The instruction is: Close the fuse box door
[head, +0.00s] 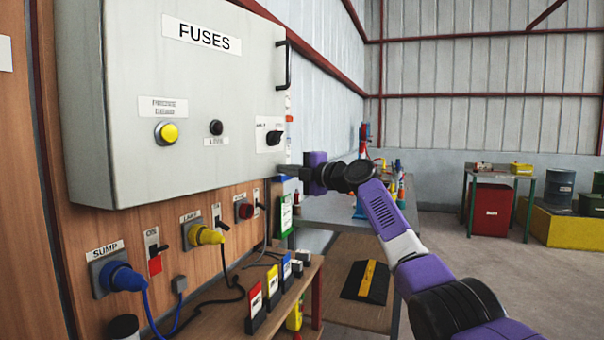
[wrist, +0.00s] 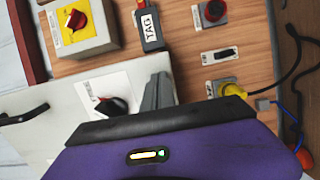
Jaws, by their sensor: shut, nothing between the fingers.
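The grey fuse box door (head: 220,85) carries a FUSES label and fills the upper left of the head view. It looks flush with its box, but I cannot tell whether a small gap remains. Its black handle (head: 283,65) is on the right edge and also shows in the wrist view (wrist: 25,115). My gripper (head: 287,171) is shut and empty at the door's lower right corner, below the black rotary switch (head: 273,137). In the wrist view, the fingers (wrist: 158,92) overlap the door's lower edge beside that switch; I cannot tell whether they touch it.
Below the box are a blue plug (head: 120,278), a yellow plug (head: 205,235) and hanging cables. A wooden shelf (head: 225,315) holds several coloured blocks. A workbench (head: 335,210) stands behind my arm. The floor at the right is open.

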